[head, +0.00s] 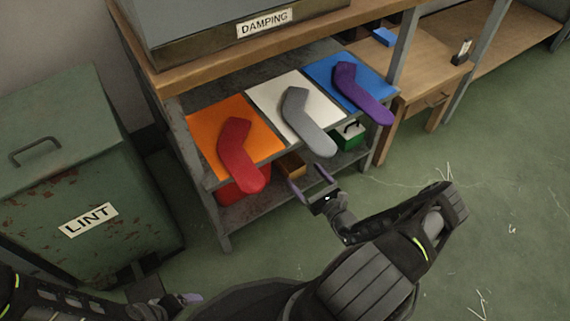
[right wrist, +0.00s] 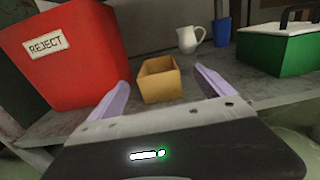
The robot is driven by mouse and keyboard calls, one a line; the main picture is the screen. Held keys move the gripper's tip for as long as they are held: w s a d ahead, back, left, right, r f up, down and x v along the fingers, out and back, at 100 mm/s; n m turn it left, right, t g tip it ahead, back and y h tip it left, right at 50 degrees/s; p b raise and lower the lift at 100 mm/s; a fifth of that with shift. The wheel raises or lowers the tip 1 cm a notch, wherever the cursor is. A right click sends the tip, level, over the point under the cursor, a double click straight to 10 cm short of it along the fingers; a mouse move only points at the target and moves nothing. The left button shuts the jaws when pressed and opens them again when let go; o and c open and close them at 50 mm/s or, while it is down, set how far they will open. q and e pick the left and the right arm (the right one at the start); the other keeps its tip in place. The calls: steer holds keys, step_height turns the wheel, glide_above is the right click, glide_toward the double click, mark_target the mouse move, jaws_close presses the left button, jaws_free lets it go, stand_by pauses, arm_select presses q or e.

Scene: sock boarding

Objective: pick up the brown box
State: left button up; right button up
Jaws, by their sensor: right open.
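The brown box (right wrist: 160,80) is a small open-topped box on the lower shelf. In the right wrist view it stands straight ahead, between and beyond my fingertips, and nothing touches it. In the head view the brown box (head: 291,165) is partly hidden under the upper shelf. My right gripper (head: 309,183) is open and empty at the front of the lower shelf; its two pale purple fingers also show in the right wrist view (right wrist: 166,80). My left gripper (head: 187,299) is low at the bottom left, far from the shelf; its jaws are not clear.
A red REJECT bin (right wrist: 72,50) stands left of the box. A green box with a handle (right wrist: 282,48) stands to the right. A white jug (right wrist: 191,38) and a blue cup (right wrist: 222,32) are behind. The upper shelf (head: 205,180), with three socks, overhangs the lower shelf (head: 240,213).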

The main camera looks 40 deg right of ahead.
mark_target(299, 170)
steer(key=shift+w+b, duration=0.45)
steer(key=shift+w, duration=0.9)
steer(key=shift+w+a+f, duration=0.1)
steer(key=shift+w, duration=0.15)
steer(key=w+b, duration=0.2)
steer(key=w, duration=0.2)
steer(key=shift+w+b, duration=0.15)
steer(key=shift+b, duration=0.25)
steer(key=shift+w, duration=0.2)
